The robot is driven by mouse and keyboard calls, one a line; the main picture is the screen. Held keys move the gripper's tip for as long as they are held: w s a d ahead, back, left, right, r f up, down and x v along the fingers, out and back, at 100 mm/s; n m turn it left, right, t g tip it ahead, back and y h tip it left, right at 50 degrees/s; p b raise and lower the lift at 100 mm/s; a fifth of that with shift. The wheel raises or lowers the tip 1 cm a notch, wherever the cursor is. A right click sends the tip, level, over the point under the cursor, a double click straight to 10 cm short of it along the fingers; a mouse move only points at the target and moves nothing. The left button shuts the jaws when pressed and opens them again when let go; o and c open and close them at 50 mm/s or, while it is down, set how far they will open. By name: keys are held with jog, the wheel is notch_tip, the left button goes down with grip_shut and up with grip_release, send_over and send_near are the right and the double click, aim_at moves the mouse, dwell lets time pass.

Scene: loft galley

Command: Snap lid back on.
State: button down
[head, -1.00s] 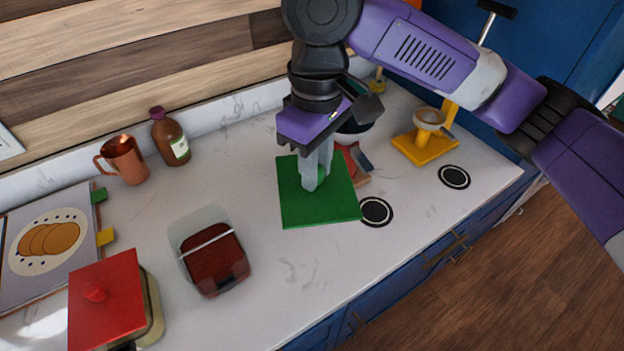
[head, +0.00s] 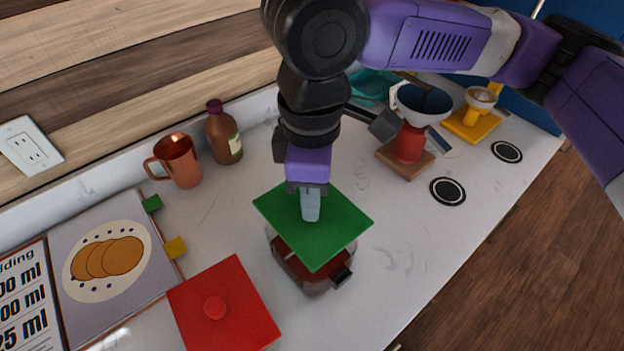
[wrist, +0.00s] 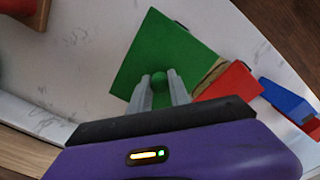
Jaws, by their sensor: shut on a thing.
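My gripper (head: 311,212) is shut on the knob of a square green lid (head: 345,215), pointing down. The lid covers much of a clear container (head: 318,284) with dark red contents and a dark clip at its front right. The lid sits askew to the container and reaches past it toward the back. I cannot tell whether the two touch. The wrist view shows the green lid (wrist: 165,48) with its round knob between my fingers (wrist: 159,82); the container is mostly hidden under it.
A red lid with a knob (head: 240,300) is close on the left. A red dripper stand (head: 408,146) and yellow stand (head: 470,122) are at the right. The front right counter is clear.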

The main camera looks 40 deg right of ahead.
jog(key=shift+a+f, duration=0.1)
jog(key=shift+a, duration=0.1)
notch_tip(320, 180, down, 5)
jog(key=b, duration=0.4)
jog(key=shift+b, duration=0.35)
jog(key=shift+d+f+b, duration=0.1)
jog(key=shift+f+b, duration=0.3)
jog(key=shift+f, duration=0.2)
jog(key=shift+p, duration=0.5)
dwell(0.4)
jog(key=shift+f+p, duration=0.15)
jog(key=shift+p, duration=0.2)
dwell(1.4)
jog(key=c, duration=0.7)
grip_release()
jog(key=shift+o, duration=0.2)
